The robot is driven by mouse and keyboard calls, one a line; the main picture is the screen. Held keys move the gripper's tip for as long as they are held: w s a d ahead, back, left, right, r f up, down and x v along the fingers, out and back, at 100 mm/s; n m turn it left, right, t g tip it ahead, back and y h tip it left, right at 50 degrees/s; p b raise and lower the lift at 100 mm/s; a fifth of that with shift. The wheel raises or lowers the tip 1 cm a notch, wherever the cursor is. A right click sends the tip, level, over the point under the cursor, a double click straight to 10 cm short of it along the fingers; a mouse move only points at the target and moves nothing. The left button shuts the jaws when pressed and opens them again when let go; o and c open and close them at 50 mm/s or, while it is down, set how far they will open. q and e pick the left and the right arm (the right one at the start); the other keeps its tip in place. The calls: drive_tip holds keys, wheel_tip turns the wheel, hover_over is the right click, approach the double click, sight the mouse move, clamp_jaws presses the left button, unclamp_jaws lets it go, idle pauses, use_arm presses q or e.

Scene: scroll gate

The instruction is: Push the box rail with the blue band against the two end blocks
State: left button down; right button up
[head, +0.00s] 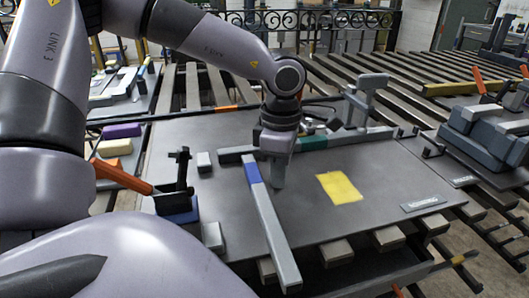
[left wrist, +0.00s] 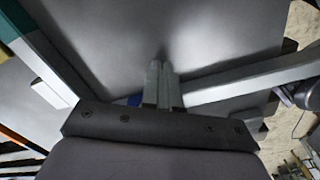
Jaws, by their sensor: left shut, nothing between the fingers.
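The box rail with the blue band (head: 268,220) is a long grey bar lying on the dark board, running from mid-board to the near edge. Its blue band is near the far end; the rail also shows in the left wrist view (left wrist: 245,80). Two small grey blocks, one farther (head: 204,161) and one nearer (head: 212,236), stand left of the rail, apart from it; they look like the end blocks. My left gripper (head: 278,184) is shut and empty, pointing down just right of the blue band. I cannot tell whether it touches the rail. My right gripper is out of view.
A rail with a green band (head: 345,138) lies across the board behind my gripper. A toggle clamp with an orange handle (head: 124,177) stands at the left. A yellow sheet (head: 339,188) lies on clear board to the right.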

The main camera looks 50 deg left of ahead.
sight(252, 181)
use_arm(q)
drive_tip(key=shift+s+a, duration=0.3)
drive_tip(key=shift+s, duration=0.3)
drive_tip(key=shift+s+a, duration=0.3)
drive_tip(key=shift+s, duration=0.3)
drive_tip(key=shift+s+a, duration=0.3)
drive_tip(key=shift+s, duration=0.3)
drive_tip(key=shift+s+a, duration=0.3)
drive_tip(key=shift+s, duration=0.25)
drive_tip(key=shift+s+a+p, duration=0.25)
drive_tip(key=shift+s+a, duration=0.1)
drive_tip(key=shift+s, duration=0.3)
drive_tip(key=shift+s+a+p, duration=0.25)
drive_tip(key=shift+s+a, duration=0.1)
drive_tip(key=shift+s, duration=0.3)
drive_tip(key=shift+f, duration=0.1)
drive_tip(key=shift+w+d+b, duration=0.15)
drive_tip(key=shift+w+b, duration=0.4)
drive_tip(key=shift+b, duration=0.1)
drive_tip(key=shift+w+d, duration=0.35)
drive_tip(key=shift+w, duration=0.15)
